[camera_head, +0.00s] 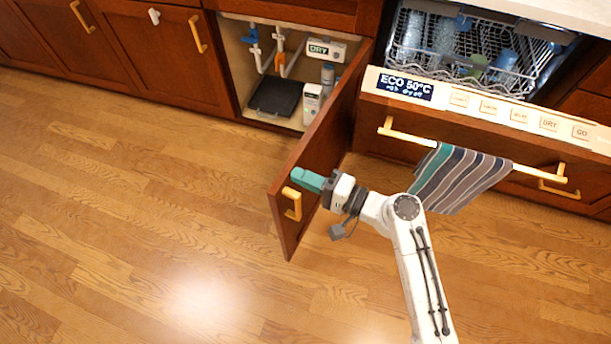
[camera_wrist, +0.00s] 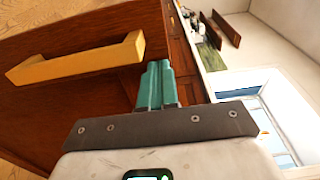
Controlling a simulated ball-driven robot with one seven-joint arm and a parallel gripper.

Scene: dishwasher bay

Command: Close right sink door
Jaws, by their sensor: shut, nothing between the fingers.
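The right sink door (camera_head: 322,150) stands wide open, swung out from the cabinet into the room. Its yellow handle (camera_head: 292,203) is near the free edge, and the handle (camera_wrist: 80,60) is large at the left of the wrist view. My gripper (camera_head: 302,178) has teal fingers that are together and empty. In the head view the fingers overlap the upper part of the door near the handle; I cannot tell whether they touch it. In the wrist view the fingertips (camera_wrist: 155,70) are just right of the handle and not around it.
The wooden floor left of the door is clear.

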